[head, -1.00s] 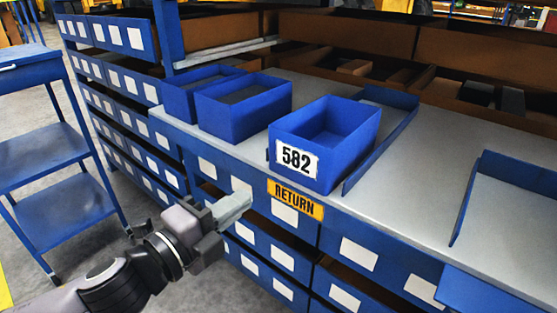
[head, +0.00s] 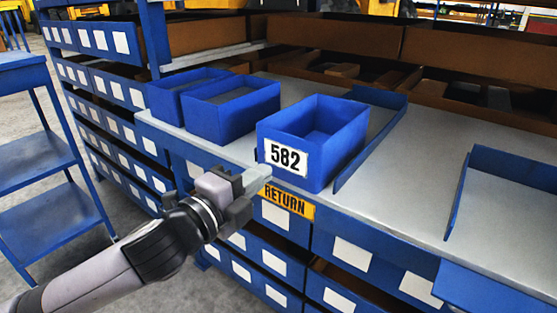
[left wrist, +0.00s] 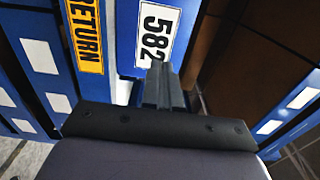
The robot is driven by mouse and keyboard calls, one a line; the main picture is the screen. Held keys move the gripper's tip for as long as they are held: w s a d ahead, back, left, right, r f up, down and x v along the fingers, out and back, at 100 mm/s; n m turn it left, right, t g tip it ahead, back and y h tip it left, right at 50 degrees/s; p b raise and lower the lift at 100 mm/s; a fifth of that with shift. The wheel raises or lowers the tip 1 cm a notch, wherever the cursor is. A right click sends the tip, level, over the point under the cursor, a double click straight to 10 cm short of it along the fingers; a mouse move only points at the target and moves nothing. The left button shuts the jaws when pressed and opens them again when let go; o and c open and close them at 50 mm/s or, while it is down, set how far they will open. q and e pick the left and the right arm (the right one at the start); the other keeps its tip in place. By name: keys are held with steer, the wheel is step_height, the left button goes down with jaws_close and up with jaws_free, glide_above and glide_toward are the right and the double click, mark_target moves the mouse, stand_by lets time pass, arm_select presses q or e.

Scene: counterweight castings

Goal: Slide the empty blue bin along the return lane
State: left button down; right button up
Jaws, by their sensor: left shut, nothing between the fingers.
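The blue bin (head: 337,150) labelled 582 stands upright near the front edge of the grey counter, above the yellow RETURN sign (head: 286,203). Its inside looks empty. My left gripper (head: 262,172) is shut and empty, its fingertips just in front of the lower left of the bin's label. I cannot tell whether they touch. In the left wrist view, the shut fingers (left wrist: 160,75) point at the bin's front, with the label (left wrist: 157,38) just beyond them. My right gripper is not in view.
Two more blue bins (head: 234,120) stand left of bin 582. A low blue rail (head: 365,145) runs along the bin's right side. Bare counter (head: 420,165) lies right of it, up to another blue guide (head: 515,165). A blue cart (head: 40,185) stands at left.

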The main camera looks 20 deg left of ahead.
mark_target(289, 155)
arm_select(q)
steer(key=shift+x, duration=3)
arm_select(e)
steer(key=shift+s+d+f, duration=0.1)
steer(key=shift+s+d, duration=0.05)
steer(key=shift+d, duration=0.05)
